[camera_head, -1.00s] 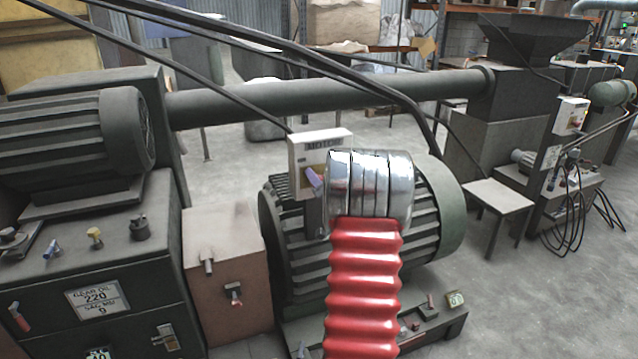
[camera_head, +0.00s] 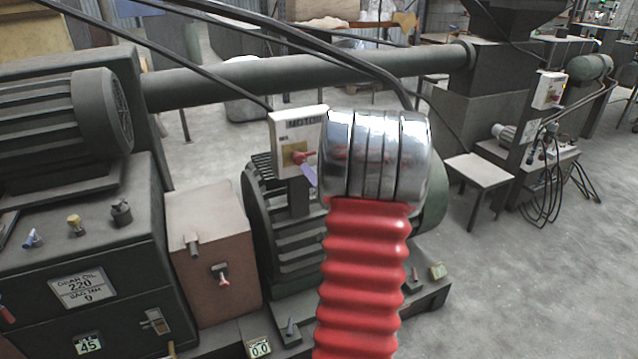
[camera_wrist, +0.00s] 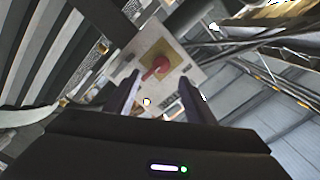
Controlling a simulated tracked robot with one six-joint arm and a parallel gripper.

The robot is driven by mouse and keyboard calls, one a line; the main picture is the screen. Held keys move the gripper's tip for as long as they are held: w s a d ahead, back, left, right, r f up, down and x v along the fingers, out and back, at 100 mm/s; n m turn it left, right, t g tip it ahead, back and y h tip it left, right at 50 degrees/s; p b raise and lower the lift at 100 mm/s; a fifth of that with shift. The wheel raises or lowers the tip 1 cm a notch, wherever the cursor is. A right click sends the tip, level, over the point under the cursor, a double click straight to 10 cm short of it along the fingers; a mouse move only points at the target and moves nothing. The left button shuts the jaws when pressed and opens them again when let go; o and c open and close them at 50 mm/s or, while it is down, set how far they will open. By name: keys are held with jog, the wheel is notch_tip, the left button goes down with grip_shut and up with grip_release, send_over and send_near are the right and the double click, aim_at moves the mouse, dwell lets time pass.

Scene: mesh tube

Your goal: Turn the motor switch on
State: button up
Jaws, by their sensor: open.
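The motor switch is a white box marked MOTOR (camera_head: 299,118) in the head view, standing at the near end of the ribbed dark motor (camera_head: 270,215). On its yellow plate sits a red knob (camera_head: 301,157). The wrist view shows the red knob (camera_wrist: 157,68) ahead of my fingertips, tilted in the picture, on its yellow square. My gripper (camera_wrist: 159,93) is open, one finger to each side below the knob, with nothing between them. In the head view a purple finger (camera_head: 308,175) shows just below the knob; my arm hides the rest. Contact cannot be told.
A brown box (camera_head: 212,245) and a dark gear-oil cabinet (camera_head: 105,265) stand to the left. A thick pipe (camera_head: 250,80) runs behind. Black cables (camera_head: 345,52) pass above the switch box. A small table (camera_head: 479,168) stands right, with open floor (camera_head: 540,290) in front.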

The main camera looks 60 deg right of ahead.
jog(key=v, duration=0.2)
jog(key=shift+s+a, duration=0.15)
jog(key=shift+s, duration=0.1)
dwell(0.6)
jog(key=s+d+f+n+g, duration=0.1)
jog(key=s+f+g, duration=0.2)
jog(key=f, duration=0.2)
jog(key=s+d+f+g, duration=0.1)
jog(key=s+f+g, duration=0.25)
jog(key=f, duration=0.25)
jog(key=s+a+f+n+g+y, duration=0.1)
jog(key=s+a+n+g+y, duration=0.15)
jog(key=a, duration=0.25)
jog(key=a+r+n+y, duration=0.2)
jog(key=a+r+n, duration=0.2)
jog(key=a, duration=1.2)
jog(key=a+r+n+y, duration=0.2)
jog(key=a+r+n, duration=0.2)
jog(key=a, duration=1.2)
jog(key=s+a+r+n+y, duration=0.1)
jog(key=a+r+n, duration=0.4)
jog(key=a, duration=1.2)
notch_tip(320, 180, up, 3)
jog(key=shift+f+g+y, duration=0.2)
jog(key=shift+g+y, duration=0.2)
jog(key=shift+y, duration=0.45)
